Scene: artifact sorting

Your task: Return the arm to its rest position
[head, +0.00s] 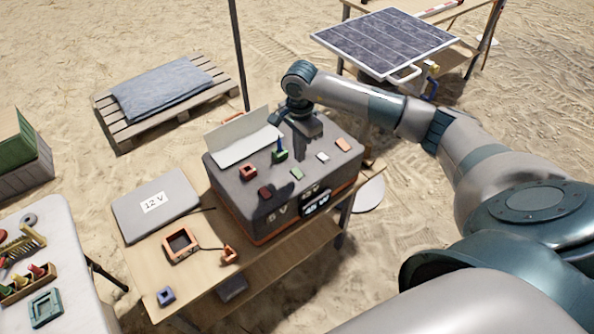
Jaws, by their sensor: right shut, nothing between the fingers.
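My right arm reaches in from the right, over the dark grey box (235,192) with an orange lower edge on the wooden table. My right gripper (304,142) points down above the back part of the box top, shut and empty. A green piece with a blue peg (280,154) stands on the box just left of the gripper. Other small pieces lie on the box top: an orange one (248,172), a dark red one (265,192), a white one (323,157) and an orange block (343,144). My left gripper is out of view.
A white panel (243,145) stands at the box's back left. A grey "12 V" slab (155,205), an orange frame (180,245) and a blue piece (166,296) lie on the wooden table (205,290). A solar panel (384,40) is behind my arm. Sand lies around.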

